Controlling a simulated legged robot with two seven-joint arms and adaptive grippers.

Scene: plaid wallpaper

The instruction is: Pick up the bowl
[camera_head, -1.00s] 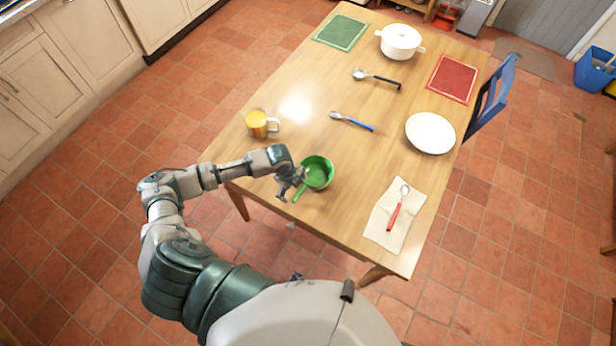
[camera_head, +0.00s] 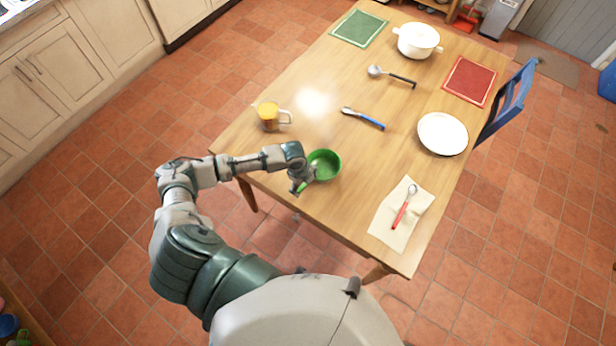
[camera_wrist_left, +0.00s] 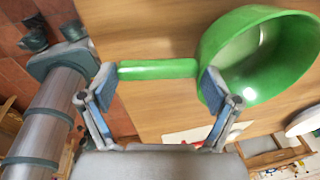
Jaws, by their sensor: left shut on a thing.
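The green bowl (camera_head: 325,165) with a straight handle is at the near left edge of the wooden table. It also shows large in the left wrist view (camera_wrist_left: 258,58), tilted in that picture, with its handle (camera_wrist_left: 158,69) pointing left. My left gripper (camera_head: 301,187) is at the handle, on the near side of the bowl. In the left wrist view its two fingers (camera_wrist_left: 158,88) stand at the two ends of the handle, one against the bowl's side. The gripper is shut on the bowl. Whether the bowl is clear of the table cannot be told. My right gripper is not in view.
An orange mug (camera_head: 269,116) stands left of the bowl. A blue-handled utensil (camera_head: 363,118), a ladle (camera_head: 392,76), a white plate (camera_head: 442,134) and a white pot (camera_head: 418,40) lie farther back. A red-handled spoon (camera_head: 405,206) rests on a napkin (camera_head: 388,222) at right. A blue chair (camera_head: 508,100) stands beside the table (camera_head: 310,212).

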